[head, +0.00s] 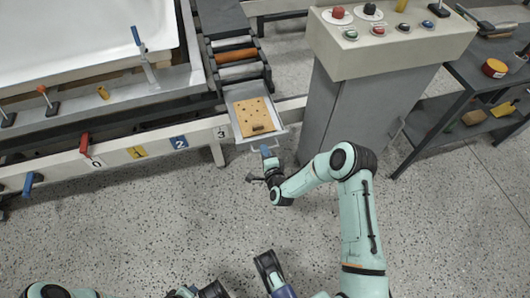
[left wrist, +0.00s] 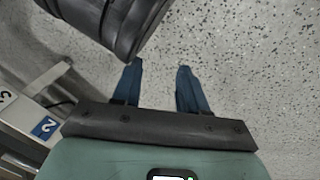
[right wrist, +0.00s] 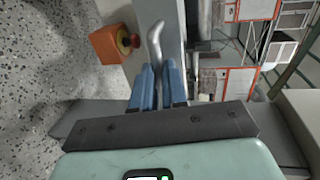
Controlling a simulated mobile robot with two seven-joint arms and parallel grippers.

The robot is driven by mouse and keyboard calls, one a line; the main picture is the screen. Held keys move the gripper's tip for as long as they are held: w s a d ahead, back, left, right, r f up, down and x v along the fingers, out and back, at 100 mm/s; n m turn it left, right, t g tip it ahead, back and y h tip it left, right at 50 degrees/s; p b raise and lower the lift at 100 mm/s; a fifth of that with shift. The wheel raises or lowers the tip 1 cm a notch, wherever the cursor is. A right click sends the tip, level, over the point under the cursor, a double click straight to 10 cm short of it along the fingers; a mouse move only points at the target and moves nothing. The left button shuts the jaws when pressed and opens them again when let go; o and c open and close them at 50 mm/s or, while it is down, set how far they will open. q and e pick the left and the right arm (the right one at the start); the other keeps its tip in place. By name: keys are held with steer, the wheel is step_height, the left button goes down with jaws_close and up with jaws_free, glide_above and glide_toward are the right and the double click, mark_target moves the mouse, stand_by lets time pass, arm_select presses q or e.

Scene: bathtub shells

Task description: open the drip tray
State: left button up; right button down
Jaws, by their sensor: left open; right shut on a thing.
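The drip tray (head: 282,119) is a shallow light-grey metal tray that sticks out from under the rollers, with a perforated tan board (head: 254,117) lying in it. A bar handle is at its front edge, and the handle (right wrist: 156,38) also shows in the right wrist view. My right gripper (head: 265,150) is at the tray's front, and its blue fingers (right wrist: 158,84) are shut on the handle. My left gripper (left wrist: 158,82) is open and empty above the speckled floor; in the head view its arm is only partly visible at the bottom edge.
A grey control cabinet (head: 358,105) with buttons stands just right of the tray. A white bathtub shell (head: 75,35) lies on the bench at left, whose rail carries number plates and coloured clamps. A dark shelf table is at far right. The floor (head: 130,225) in front is clear.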

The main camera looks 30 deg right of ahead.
steer(key=shift+w, duration=0.1)
steer(key=c, duration=1.2)
jaws_free()
steer(key=shift+o, duration=0.2)
arm_select(q)
steer(key=shift+w, duration=0.1)
steer(key=shift+g, duration=0.3)
steer(key=r+p, duration=0.1)
steer(key=s+d+r+p, duration=0.1)
steer(key=r, duration=0.1)
steer(key=s+d+r+p, duration=0.1)
steer(key=shift+d+r, duration=0.1)
steer(key=shift+r, duration=0.05)
arm_select(e)
steer(key=v, duration=1.3)
steer(key=shift+s, duration=0.2)
arm_select(q)
steer(key=shift+w, duration=0.1)
arm_select(e)
steer(key=shift+a, duration=0.1)
